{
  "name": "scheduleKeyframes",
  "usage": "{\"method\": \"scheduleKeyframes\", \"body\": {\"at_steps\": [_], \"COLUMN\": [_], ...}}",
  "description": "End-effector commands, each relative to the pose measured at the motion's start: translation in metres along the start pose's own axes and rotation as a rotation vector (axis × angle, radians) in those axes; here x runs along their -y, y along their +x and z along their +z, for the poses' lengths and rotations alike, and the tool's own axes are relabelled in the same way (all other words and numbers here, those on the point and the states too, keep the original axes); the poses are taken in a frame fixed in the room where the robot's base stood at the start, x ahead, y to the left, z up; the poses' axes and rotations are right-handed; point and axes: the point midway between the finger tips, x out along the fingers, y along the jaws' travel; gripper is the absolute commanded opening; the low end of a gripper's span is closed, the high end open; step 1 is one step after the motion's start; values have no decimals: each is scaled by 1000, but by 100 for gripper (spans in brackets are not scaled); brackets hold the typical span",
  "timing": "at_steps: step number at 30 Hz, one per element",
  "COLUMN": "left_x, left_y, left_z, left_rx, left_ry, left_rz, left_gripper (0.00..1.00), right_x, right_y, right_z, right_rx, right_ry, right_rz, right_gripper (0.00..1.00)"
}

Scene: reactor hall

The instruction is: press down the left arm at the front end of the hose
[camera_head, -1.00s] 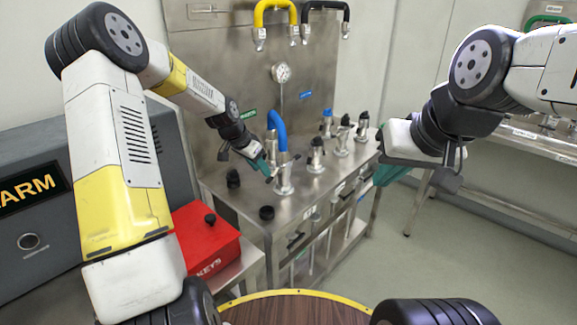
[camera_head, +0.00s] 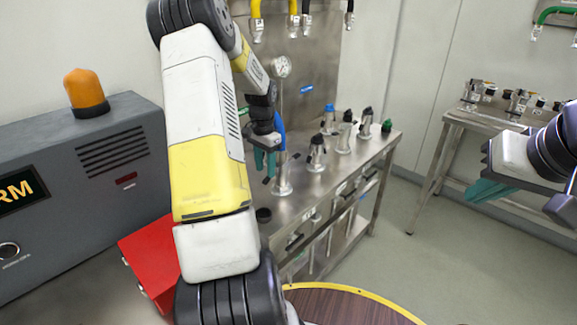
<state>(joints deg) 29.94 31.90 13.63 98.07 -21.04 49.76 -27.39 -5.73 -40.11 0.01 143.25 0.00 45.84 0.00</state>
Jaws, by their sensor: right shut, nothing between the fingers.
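The blue hose (camera_head: 281,133) stands on the steel bench, its front end joined to a silver fitting (camera_head: 282,184). A small dark piece that looks like its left arm (camera_head: 267,180) sticks out to the left of the fitting; its exact tilt is too small to tell. My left gripper (camera_head: 264,163) has teal fingers pointing down just left of the hose, above that dark piece. Contact and finger gap cannot be made out. My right gripper (camera_head: 490,190), also teal, is shut and empty, away to the right over the floor.
Several capped fittings (camera_head: 345,132) stand right of the hose on the bench (camera_head: 310,188). A gauge (camera_head: 281,67) is on the back panel. A red box (camera_head: 152,262) and a grey alarm cabinet (camera_head: 95,165) are at left. A second bench (camera_head: 470,118) stands at right.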

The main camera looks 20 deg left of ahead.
Motion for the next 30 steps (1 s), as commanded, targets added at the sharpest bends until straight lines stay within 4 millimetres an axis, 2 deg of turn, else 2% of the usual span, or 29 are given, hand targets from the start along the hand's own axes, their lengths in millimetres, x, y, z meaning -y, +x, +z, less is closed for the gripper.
{"method": "scheduleKeyframes", "body": {"at_steps": [1,6,17,18,24,30], "left_x": [-1,0,0,0,0,0], "left_y": [10,30,38,38,38,38], "left_z": [1,0,0,0,0,0], "left_rx": [3,1,-1,-1,-1,-3], "left_ry": [1,0,0,0,1,0], "left_rz": [3,2,0,0,0,0], "left_gripper": [40,40,40,38,0,0], "right_x": [0,0,0,0,0,0], "right_y": [0,0,0,0,0,0], "right_z": [0,0,0,0,0,0], "right_rx": [0,0,0,0,0,0], "right_ry": [0,0,0,0,0,0], "right_rz": [0,0,0,0,0,0], "right_gripper": [0,0,0,0,0,0]}}
